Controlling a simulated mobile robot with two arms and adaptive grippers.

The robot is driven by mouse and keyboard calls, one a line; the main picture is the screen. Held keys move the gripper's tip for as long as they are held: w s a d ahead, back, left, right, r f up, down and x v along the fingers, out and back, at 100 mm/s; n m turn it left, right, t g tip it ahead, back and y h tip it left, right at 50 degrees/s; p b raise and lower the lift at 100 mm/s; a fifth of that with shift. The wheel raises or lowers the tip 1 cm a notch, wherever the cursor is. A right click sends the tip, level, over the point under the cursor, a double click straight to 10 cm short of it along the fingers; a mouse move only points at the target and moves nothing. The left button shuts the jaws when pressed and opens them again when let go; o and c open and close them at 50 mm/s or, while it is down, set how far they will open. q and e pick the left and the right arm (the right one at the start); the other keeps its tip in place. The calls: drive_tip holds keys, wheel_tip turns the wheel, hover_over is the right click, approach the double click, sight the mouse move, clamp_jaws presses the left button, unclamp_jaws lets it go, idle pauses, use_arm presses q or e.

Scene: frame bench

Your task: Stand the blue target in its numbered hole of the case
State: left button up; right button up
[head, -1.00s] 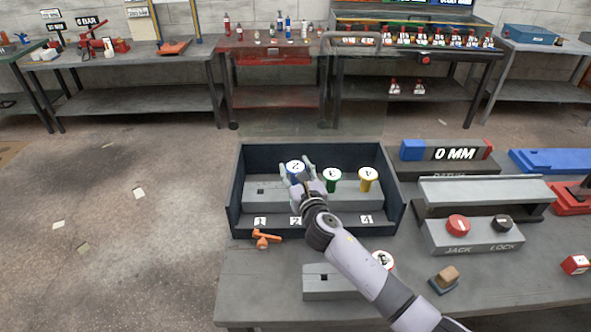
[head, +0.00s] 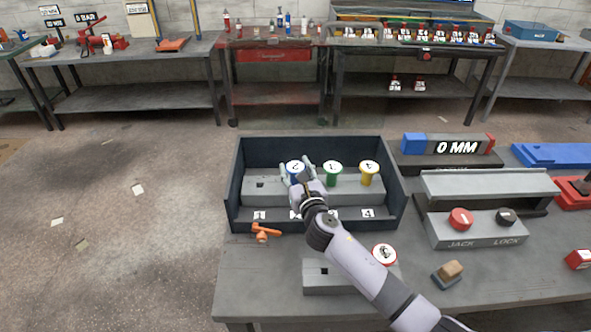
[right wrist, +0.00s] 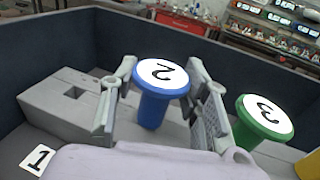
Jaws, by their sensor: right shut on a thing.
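The blue target (head: 295,168), a blue peg with a white cap marked 2, stands upright at the grey block in the dark case (head: 239,190). It also shows in the right wrist view (right wrist: 163,82). My right gripper (head: 299,172) has a finger on each side of it and is shut on it; it also shows in the right wrist view (right wrist: 163,98). Its stem's lower end meets the block near the second position; how deep it sits in the hole is hidden. My left gripper is not in view.
Green (head: 332,172) and yellow (head: 368,172) targets stand to the right in the block. A square hole (right wrist: 74,93) on the left is empty. A red target (head: 384,254) stands near a small grey block.

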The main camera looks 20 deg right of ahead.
drive_tip(key=shift+f, duration=0.15)
drive_tip(key=o, duration=1.3)
drive_tip(key=shift+c, duration=0.2)
drive_tip(key=s, duration=1.2)
drive_tip(key=shift+a+r, duration=0.15)
drive_tip(key=shift+r, duration=0.2)
